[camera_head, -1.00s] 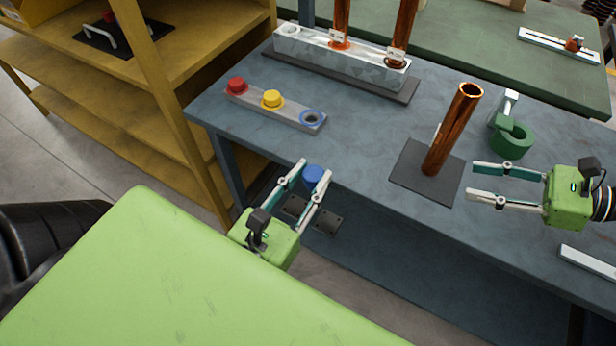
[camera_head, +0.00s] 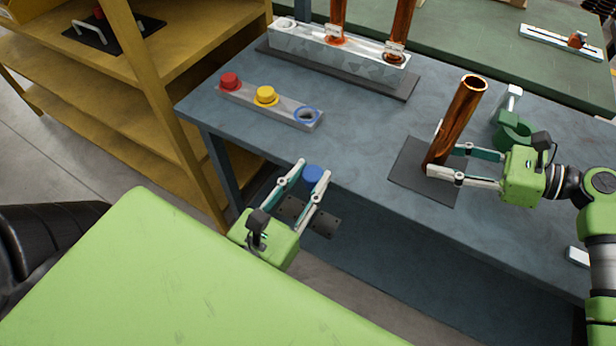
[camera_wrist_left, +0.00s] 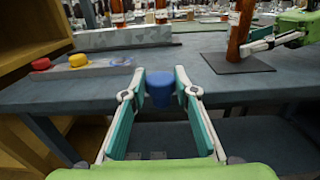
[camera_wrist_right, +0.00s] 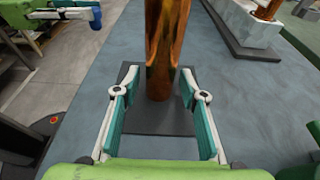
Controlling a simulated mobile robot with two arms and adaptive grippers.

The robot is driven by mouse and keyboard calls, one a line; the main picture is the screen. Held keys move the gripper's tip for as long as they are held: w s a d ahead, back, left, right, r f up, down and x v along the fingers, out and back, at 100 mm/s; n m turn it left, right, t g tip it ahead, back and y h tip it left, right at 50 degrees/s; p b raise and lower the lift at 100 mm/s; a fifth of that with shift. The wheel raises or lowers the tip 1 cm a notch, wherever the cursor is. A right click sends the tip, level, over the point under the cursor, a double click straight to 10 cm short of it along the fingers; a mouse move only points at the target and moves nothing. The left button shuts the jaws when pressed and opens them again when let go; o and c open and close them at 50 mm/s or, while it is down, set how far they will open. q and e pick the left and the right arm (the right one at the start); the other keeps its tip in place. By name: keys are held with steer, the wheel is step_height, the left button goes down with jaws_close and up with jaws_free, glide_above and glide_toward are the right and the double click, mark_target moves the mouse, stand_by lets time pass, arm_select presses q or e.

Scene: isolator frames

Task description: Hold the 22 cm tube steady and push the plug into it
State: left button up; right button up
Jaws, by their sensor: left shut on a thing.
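The copper tube (camera_head: 458,122) stands on a dark square plate (camera_head: 408,180) on the blue-grey table, its open end up. It leans a little in the head view. My right gripper (camera_head: 451,165) is open at the tube's lower part. In the right wrist view the tube (camera_wrist_right: 162,60) stands just beyond and between the spread fingers (camera_wrist_right: 158,92). My left gripper (camera_head: 307,178) is shut on the blue plug (camera_head: 313,174), in the air off the table's front edge. The plug (camera_wrist_left: 160,88) shows between the fingertips in the left wrist view.
A grey holder (camera_head: 284,112) carries a red plug (camera_head: 229,80), a yellow plug (camera_head: 266,95) and an empty blue-ringed hole. A rack (camera_head: 360,72) with two copper tubes stands behind.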

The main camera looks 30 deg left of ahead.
arm_select(q)
steer(key=shift+r, duration=0.2)
arm_select(e)
steer(key=shift+a+f, duration=0.2)
steer(key=shift+a, duration=0.3)
